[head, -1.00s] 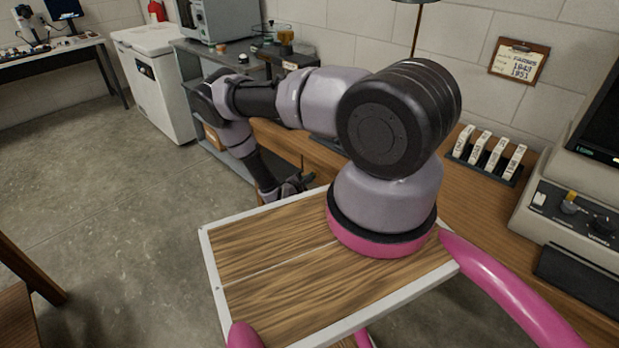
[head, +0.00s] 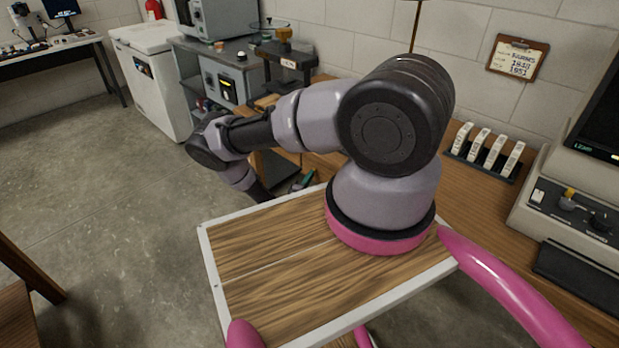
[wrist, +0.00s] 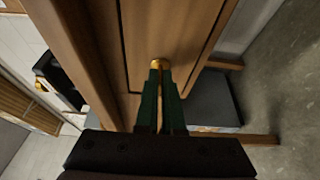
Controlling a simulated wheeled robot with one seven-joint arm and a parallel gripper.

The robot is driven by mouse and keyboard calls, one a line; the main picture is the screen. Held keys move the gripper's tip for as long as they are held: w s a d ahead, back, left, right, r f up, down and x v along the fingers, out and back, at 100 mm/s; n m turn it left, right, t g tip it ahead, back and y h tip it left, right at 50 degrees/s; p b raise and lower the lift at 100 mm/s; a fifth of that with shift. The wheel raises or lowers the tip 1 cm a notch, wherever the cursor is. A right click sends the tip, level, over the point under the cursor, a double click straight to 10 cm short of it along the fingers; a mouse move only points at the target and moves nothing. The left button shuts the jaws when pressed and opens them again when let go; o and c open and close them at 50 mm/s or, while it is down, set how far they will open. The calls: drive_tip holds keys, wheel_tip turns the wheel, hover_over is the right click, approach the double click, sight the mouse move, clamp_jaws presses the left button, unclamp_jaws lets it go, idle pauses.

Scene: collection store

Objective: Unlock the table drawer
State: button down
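In the wrist view, a wooden drawer front (wrist: 190,25) with a dark gap around its edge fills the upper middle. A small brass fitting (wrist: 160,63) sits near its lower edge; I cannot tell whether it is a lock, a key or a knob. My gripper (wrist: 161,72) has its two dark green fingers close together, with a narrow gap between them. Their tips are at the brass fitting and partly cover it. Whether they grip anything is unclear. In the head view, my gripper (head: 303,182) shows only partly beside the wooden table (head: 325,165), behind my arm.
The tabletop carries a rack of white labelled pieces (head: 488,150) and a grey machine (head: 575,200) at right. A dark stand (head: 284,65) is at its far end. Beyond it are a grey bench (head: 215,60) and a white chest (head: 150,75). Open floor (head: 110,190) lies left.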

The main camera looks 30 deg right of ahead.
drive_tip(key=shift+d+m, duration=0.15)
drive_tip(key=shift+m, duration=0.15)
idle(0.4)
drive_tip(key=c, duration=1)
unclamp_jaws()
drive_tip(key=shift+c, duration=0.2)
drive_tip(key=v, duration=1)
drive_tip(key=shift+s+a+f, duration=0.15)
drive_tip(key=shift+s+a, duration=0.1)
drive_tip(key=shift+a, duration=0.05)
